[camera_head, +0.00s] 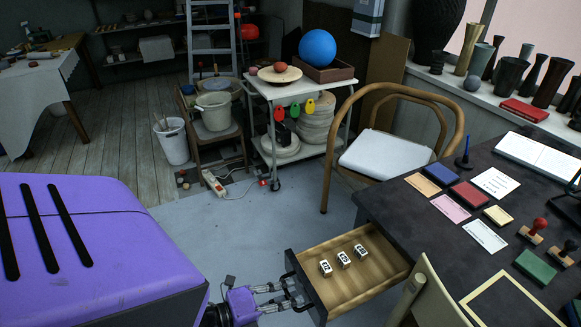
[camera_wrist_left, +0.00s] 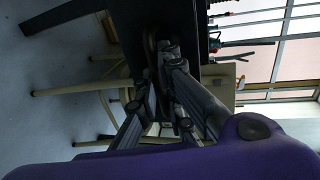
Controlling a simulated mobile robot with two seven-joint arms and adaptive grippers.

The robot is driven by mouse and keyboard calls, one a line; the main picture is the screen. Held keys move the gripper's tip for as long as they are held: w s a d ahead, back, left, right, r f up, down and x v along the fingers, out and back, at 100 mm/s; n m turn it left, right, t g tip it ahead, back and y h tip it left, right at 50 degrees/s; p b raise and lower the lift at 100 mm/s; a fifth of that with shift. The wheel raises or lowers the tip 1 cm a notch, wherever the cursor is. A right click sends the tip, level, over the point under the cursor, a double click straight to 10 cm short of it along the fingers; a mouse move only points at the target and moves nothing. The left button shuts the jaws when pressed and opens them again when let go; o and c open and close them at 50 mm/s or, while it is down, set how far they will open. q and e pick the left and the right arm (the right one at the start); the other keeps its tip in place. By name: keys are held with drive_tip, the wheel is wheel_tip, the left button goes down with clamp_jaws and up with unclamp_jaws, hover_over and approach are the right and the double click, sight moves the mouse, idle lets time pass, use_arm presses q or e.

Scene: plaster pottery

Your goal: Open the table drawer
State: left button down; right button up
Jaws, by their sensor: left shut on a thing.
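The table drawer (camera_head: 375,284) stands pulled out from the dark table (camera_head: 408,213), its wooden inside showing. Three small white blocks with dark marks (camera_head: 344,259) lie in it. My left gripper (camera_head: 289,293), purple with grey fingers, is at the drawer's dark front and shut on its handle (camera_head: 289,277). In the left wrist view, the fingers (camera_wrist_left: 167,62) close around the handle against the dark drawer front (camera_wrist_left: 141,25). The fingers hide part of the handle. My right gripper is not seen.
A bentwood chair (camera_head: 460,128) stands behind the drawer, and another chair's back (camera_head: 436,292) is close to its right. Ink pads, cards and stamps (camera_head: 533,231) lie on the table. A trolley (camera_head: 272,92) stands farther back. The floor (camera_head: 240,225) left of the drawer is clear.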

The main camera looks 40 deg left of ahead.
use_arm(q)
drive_tip(key=c, duration=2.2)
unclamp_jaws()
drive_tip(key=shift+o, duration=0.2)
drive_tip(key=shift+s+a, duration=0.1)
drive_tip(key=shift+s, duration=0.1)
drive_tip(key=v, duration=1.1)
drive_tip(key=shift+s, duration=0.25)
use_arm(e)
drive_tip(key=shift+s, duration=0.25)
use_arm(q)
drive_tip(key=shift+a+r, duration=0.1)
